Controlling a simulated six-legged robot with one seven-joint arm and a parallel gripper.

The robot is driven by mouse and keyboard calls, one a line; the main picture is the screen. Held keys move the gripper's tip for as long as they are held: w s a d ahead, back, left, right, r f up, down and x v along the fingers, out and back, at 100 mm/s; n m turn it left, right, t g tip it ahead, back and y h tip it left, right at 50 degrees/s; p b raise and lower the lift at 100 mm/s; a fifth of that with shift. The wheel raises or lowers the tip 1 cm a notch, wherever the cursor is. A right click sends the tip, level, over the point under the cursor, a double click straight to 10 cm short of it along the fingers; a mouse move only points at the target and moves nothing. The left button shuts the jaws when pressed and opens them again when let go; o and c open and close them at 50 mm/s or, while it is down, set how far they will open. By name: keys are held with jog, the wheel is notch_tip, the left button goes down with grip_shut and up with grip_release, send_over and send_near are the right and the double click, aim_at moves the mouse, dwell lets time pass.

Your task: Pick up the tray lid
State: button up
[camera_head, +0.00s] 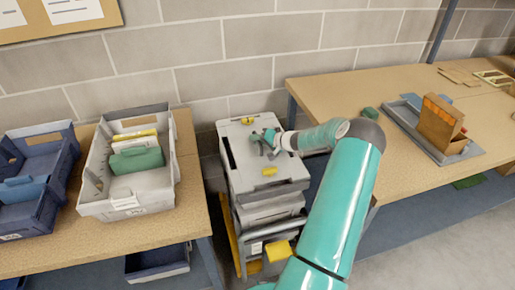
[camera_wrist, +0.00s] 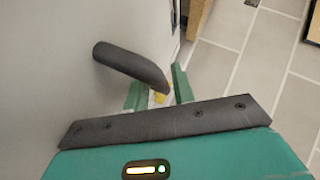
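The tray lid (camera_head: 243,172) is a light grey flat cover on top of a stack of grey crates in the head view. It has dark slots or grips and yellow latches on its edges. My gripper (camera_head: 266,140) is just above the lid's upper middle. In the wrist view, the lid's pale grey face fills the left, and a dark bar (camera_wrist: 130,66), apparently a handle, ends close to my green fingers (camera_wrist: 158,92). A gap with something yellow in it shows between the fingers, so they look open. Whether they touch the bar is hard to tell.
A table at left holds a grey bin (camera_head: 102,205) with a green item and a blue bin (camera_head: 35,207). At right, a wooden bench (camera_head: 310,85) bears a grey tray (camera_head: 480,155) with a brown box (camera_head: 438,122). A block wall stands close behind the stack.

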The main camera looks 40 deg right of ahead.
grip_shut()
jog(key=shift+r, duration=0.15)
